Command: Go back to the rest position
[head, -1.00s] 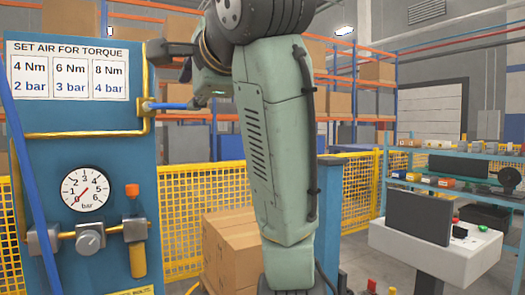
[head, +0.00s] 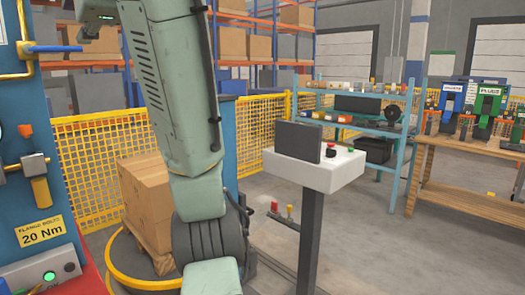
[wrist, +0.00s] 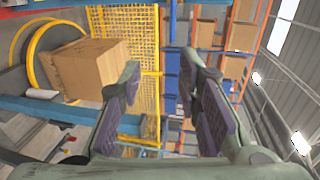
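My gripper (wrist: 160,72) is open in the wrist view, its two dark-padded fingers wide apart with nothing between them. In the head view my green arm rises through the left half of the picture, and its wrist end sits at the top left edge, beside the blue panel (head: 38,170). The gripper's fingers are not clear in the head view. A blue lever (head: 58,48) on a yellow pipe lies just below the wrist end; I cannot tell whether they touch.
Stacked cardboard boxes (head: 146,195) stand on a pallet behind my arm and also show in the wrist view (wrist: 88,68). Yellow mesh fencing (head: 90,165) runs behind. A control pedestal (head: 318,172) stands right of the arm. A wooden bench (head: 465,200) is far right, with open floor before it.

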